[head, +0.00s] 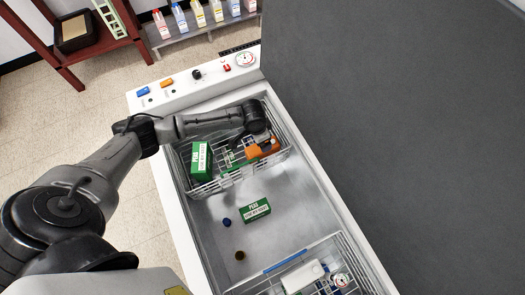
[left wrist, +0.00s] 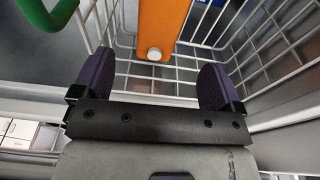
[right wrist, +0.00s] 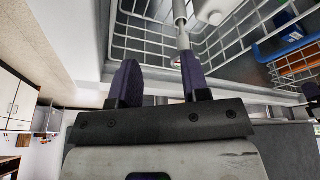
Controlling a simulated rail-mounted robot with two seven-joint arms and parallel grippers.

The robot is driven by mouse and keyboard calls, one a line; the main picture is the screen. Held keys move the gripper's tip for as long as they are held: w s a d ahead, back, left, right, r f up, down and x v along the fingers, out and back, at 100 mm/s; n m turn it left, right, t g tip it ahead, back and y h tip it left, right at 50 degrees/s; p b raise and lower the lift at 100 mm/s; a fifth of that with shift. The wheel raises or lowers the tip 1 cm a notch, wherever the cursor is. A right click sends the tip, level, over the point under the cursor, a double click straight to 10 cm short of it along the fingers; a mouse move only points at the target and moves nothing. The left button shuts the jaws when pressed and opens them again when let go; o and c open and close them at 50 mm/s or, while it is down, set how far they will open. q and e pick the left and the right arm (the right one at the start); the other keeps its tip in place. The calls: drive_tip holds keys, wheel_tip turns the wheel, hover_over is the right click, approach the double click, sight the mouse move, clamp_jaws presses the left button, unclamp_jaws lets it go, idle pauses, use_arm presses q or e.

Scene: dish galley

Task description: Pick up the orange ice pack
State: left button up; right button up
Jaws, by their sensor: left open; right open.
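The orange ice pack (head: 262,148) lies in the far wire basket (head: 238,177), at its right side in the head view. In the left wrist view the orange ice pack (left wrist: 165,22), with a round white cap, extends ahead between my fingers' lines. My left gripper (left wrist: 157,64) is open and empty. It points into the basket, with the pack a little beyond its fingertips. In the head view my left arm partly covers the basket and its fingers are hard to see. My right gripper (right wrist: 158,62) is open and not visible in the head view.
A green and white box (head: 200,160) stands in the far basket. Another green box (head: 257,210), a blue cap (head: 227,222) and a brown cap (head: 240,255) lie on the basin floor. A near basket (head: 325,247) has a blue handle. A grey panel (head: 400,110) rises at right.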

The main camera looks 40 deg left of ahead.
sight(253, 151)
use_arm(q)
drive_tip(key=f, duration=0.4)
drive_tip(key=w+f+b, duration=0.1)
drive_tip(key=f, duration=0.1)
drive_tip(key=shift+d+f, duration=0.15)
drive_tip(key=shift+d, duration=0.1)
wheel_tip(253, 151, down, 4)
drive_tip(key=shift+s+f+b, duration=0.1)
drive_tip(key=shift+f+b, duration=0.05)
drive_tip(key=shift+b, duration=0.6)
drive_tip(key=shift+f, duration=0.5)
drive_tip(key=c, duration=1.2)
drive_tip(key=shift+c, duration=0.2)
drive_tip(key=shift+r, duration=0.15)
